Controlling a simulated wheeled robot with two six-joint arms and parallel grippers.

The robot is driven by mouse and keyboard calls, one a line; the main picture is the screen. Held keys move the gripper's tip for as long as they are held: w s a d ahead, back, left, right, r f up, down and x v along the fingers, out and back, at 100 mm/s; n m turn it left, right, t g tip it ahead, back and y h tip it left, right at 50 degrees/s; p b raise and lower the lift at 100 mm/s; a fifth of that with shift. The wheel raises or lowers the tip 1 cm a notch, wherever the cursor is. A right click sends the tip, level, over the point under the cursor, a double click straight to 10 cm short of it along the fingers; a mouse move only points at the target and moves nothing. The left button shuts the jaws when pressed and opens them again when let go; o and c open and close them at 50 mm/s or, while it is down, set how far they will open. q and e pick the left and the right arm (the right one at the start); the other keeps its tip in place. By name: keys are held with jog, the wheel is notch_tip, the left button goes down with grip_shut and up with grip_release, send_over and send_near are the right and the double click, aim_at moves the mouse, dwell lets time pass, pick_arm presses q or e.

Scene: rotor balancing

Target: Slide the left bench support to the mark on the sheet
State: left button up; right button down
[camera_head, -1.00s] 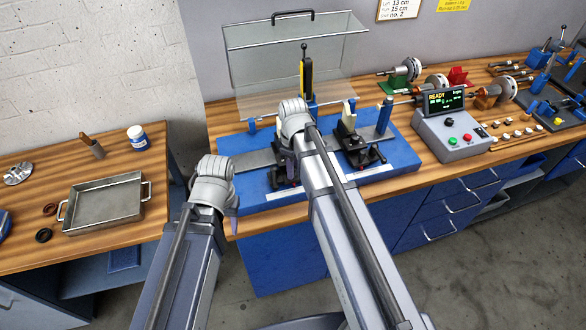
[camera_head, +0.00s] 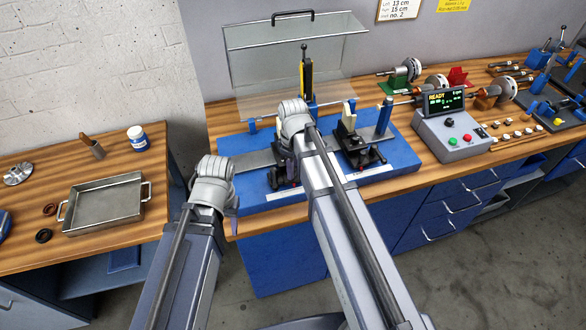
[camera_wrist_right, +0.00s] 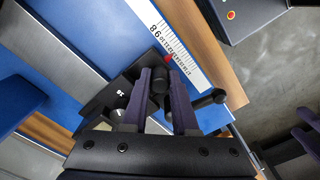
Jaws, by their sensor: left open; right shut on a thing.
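The left bench support (camera_head: 279,179) is black and stands on the blue balancing bench (camera_head: 243,196). My right arm hides much of it in the head view. My right gripper (camera_wrist_right: 163,82) is shut on a dark round knob at the front of this support. In the right wrist view the support's black base (camera_wrist_right: 112,96) and a red pointer (camera_wrist_right: 168,57) lie beside the white scale (camera_wrist_right: 182,60). The sheet (camera_head: 399,9) on the wall reads 13 cm and 15 cm, no. 2. My left gripper (camera_head: 235,203) is open at the bench's left front, apart from the support.
The right support (camera_head: 357,150) stands farther right on the same rail. A clear raised guard (camera_head: 262,62) is behind. The control box (camera_head: 452,134) showing READY is at right. A metal tray (camera_head: 104,203) and a blue-white jar (camera_head: 138,139) are on the left table.

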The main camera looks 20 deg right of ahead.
dwell(0.4)
jog(key=shift+a, duration=0.25)
jog(key=c, duration=1)
grip_release()
jog(key=shift+o, duration=0.2)
jog(key=shift+r, duration=0.1)
notch_tip(320, 180, up, 8)
jog(key=p, duration=0.8)
jog(key=shift+f, duration=0.2)
